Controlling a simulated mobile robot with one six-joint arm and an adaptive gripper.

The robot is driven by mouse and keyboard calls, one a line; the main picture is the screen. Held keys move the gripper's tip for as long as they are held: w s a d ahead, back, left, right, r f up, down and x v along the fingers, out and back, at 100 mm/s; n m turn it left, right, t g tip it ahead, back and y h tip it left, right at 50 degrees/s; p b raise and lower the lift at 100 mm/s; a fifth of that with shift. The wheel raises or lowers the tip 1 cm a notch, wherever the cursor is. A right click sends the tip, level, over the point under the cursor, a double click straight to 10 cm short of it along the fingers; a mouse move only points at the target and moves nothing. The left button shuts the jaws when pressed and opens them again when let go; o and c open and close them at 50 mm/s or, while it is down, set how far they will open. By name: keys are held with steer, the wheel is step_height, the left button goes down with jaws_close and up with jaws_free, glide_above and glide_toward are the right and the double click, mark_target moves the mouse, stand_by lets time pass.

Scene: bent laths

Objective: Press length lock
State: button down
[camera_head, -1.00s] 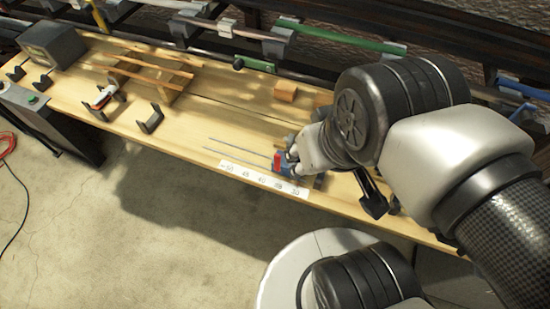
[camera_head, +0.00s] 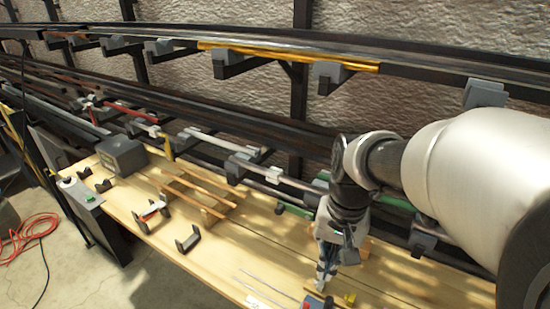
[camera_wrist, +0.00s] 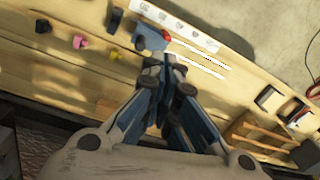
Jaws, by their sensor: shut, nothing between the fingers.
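The blue stop block with a red part (camera_head: 318,302) sits at the bottom edge of the head view, partly cut off. My gripper (camera_head: 322,281) points down just behind the block in the head view. In the wrist view my gripper's fingers (camera_wrist: 166,72) are closed together and empty. Their tips are close to the block; whether they touch it I cannot tell.
A yellow piece (camera_head: 350,298) stands close right of my gripper. Wooden laths (camera_head: 200,188) rest on supports, with dark brackets (camera_head: 187,239) in front. A grey box (camera_head: 122,155) stands at the bench's far left. Racks of tubes (camera_head: 248,152) run behind the bench.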

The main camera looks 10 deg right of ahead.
steer(key=w+d+f+m+g+y+p, duration=0.1)
steer(key=w+f+m+g, duration=0.1)
steer(key=w+f, duration=0.3)
steer(key=shift+w+f+m+p, duration=0.2)
steer(key=shift+f+m+p, duration=0.2)
steer(key=shift+f, duration=0.3)
steer(key=shift+d, duration=0.1)
steer(key=b+x, duration=0.3)
steer(key=x, duration=0.7)
steer(key=shift+s, duration=0.15)
steer(key=shift+s+r+h, duration=0.15)
steer(key=shift+s+h, duration=0.05)
steer(key=shift+h, duration=0.1)
